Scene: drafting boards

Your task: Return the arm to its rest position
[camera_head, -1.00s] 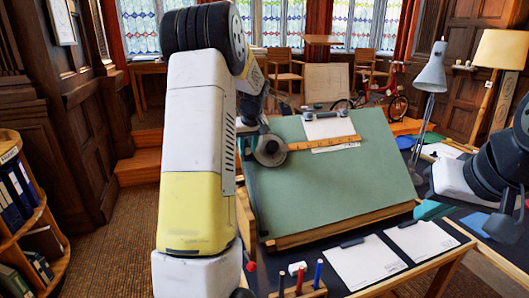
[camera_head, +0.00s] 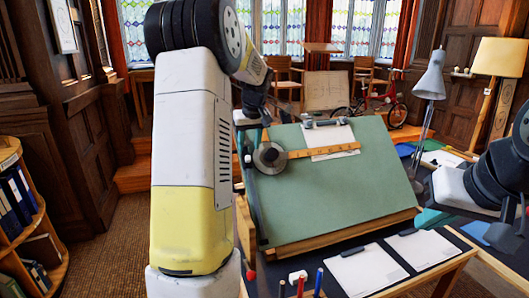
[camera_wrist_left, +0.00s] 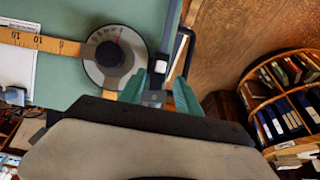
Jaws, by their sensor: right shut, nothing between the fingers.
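My left arm, white and yellow, rises at the left of the head view and bends down to the green drafting board (camera_head: 340,200). My right gripper (camera_head: 433,218), with teal fingers, is shut at the right, over the table near the board's lower right corner.
A grey desk lamp (camera_head: 430,78) stands behind the board. A curved bookshelf (camera_head: 62,230) with binders is at left. Carpet between shelf and arm is clear.

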